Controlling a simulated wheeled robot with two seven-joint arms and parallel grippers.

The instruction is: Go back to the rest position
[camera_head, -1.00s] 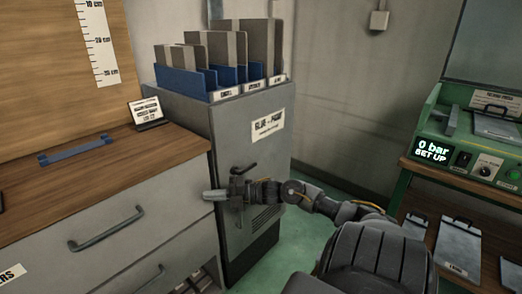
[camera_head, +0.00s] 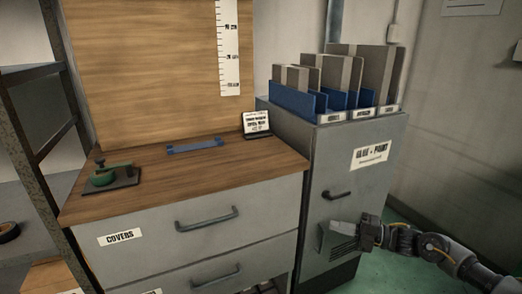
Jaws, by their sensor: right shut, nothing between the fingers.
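My right gripper (camera_head: 322,232) reaches in from the lower right in the head view. It is shut and empty. It shows in front of the grey cabinet (camera_head: 318,165), below the cabinet's dark handle (camera_head: 337,194); whether it touches the cabinet front I cannot tell. My left gripper is not in view.
The wooden-topped drawer unit (camera_head: 235,157) bears a blue bar (camera_head: 198,146), a small sign (camera_head: 256,123) and a green device (camera_head: 103,178). Upright panels (camera_head: 372,70) stand in blue holders on the cabinet. A dark metal rack (camera_head: 35,150) is at left. Green floor shows at right.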

